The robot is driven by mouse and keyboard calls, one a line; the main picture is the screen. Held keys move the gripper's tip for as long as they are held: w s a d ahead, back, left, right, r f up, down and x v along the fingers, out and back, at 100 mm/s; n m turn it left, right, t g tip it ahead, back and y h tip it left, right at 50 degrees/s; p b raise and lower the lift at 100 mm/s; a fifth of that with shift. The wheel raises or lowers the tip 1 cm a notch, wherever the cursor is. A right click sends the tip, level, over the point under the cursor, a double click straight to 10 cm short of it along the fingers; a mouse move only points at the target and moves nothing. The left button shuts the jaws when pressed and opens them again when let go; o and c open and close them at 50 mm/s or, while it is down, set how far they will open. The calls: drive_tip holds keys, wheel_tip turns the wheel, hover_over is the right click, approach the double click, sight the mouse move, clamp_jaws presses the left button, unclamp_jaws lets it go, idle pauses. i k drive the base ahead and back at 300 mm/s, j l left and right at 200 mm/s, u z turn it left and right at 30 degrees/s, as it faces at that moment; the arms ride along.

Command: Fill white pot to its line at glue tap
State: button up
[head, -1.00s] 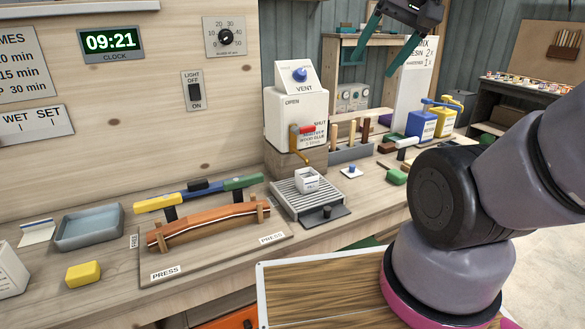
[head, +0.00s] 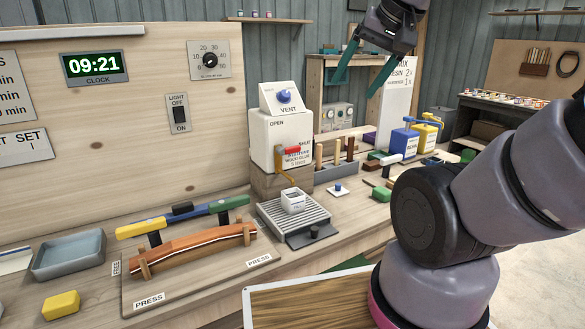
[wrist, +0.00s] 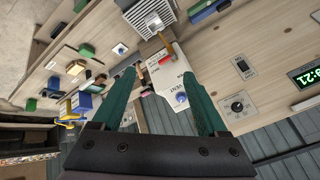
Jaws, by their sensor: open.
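The white pot (head: 292,201) stands upright on the slatted drip tray (head: 270,214), below the spout of the glue tap. The glue tank (head: 270,138) is white, with a blue VENT knob (head: 284,96) on top and a red-handled tap (head: 291,150) on its front, between OPEN and SHUT marks. I cannot see the pot's line or the glue level in it. My gripper (head: 366,72) is open and empty, raised above and behind the bench to the right of the tank. In the wrist view its teal fingers (wrist: 158,88) are spread, with the tank between and beyond them.
A press with a curved wooden strip (head: 198,246) lies left of the drip tray. A grey tray (head: 70,255) and a yellow block (head: 62,305) are farther left. Blue (head: 404,143) and yellow (head: 427,133) dispensers stand at the right. A small blue-knobbed lid (head: 338,189) lies beside the drip tray.

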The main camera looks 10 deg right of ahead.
sight(283, 151)
drive_tip(key=j, duration=0.65)
drive_tip(key=k+j, duration=0.1)
drive_tip(key=j, duration=0.5)
drive_tip(key=i+z, duration=0.05)
